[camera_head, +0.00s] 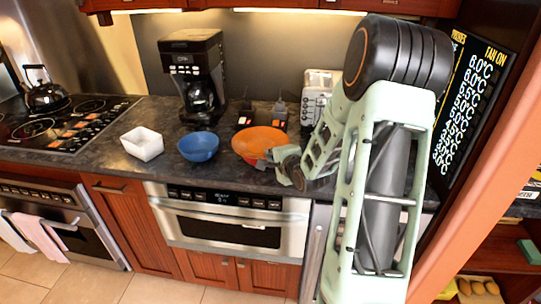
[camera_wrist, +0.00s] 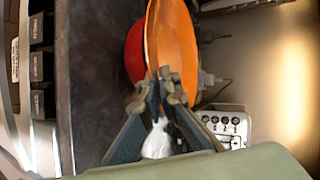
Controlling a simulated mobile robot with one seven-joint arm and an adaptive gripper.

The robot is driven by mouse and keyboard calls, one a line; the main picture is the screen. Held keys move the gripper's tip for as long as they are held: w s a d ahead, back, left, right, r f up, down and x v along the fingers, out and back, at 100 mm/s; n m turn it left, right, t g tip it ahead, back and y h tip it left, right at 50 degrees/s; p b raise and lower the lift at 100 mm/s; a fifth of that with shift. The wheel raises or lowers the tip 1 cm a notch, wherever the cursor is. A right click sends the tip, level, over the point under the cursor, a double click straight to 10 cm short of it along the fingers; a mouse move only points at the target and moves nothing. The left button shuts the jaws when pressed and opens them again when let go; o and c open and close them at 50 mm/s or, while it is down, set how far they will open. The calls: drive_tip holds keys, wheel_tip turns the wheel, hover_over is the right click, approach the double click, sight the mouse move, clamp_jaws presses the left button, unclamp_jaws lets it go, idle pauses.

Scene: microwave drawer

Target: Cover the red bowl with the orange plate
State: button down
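The orange plate (camera_head: 259,140) is over the counter, right of the blue bowl in the head view. In the wrist view the plate (camera_wrist: 172,45) is seen at a steep angle, with its near rim between my fingertips. The red bowl (camera_wrist: 134,54) shows partly in the wrist view, behind and left of the plate. Whether plate and bowl touch is unclear.
A blue bowl (camera_head: 198,146) and a white square bowl (camera_head: 142,143) stand to the left on the dark counter. A coffee maker (camera_head: 196,75) stands behind. A toaster (camera_head: 317,90) is close behind my arm. Bottles or shakers with dark tops (camera_head: 245,115) stand behind the plate.

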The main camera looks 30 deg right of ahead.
drive_tip(key=shift+f+b, duration=0.3)
drive_tip(key=shift+f, duration=0.05)
idle(0.4)
drive_tip(key=c, duration=2.1)
unclamp_jaws()
drive_tip(key=shift+f, duration=0.1)
drive_tip(key=shift+s, duration=0.1)
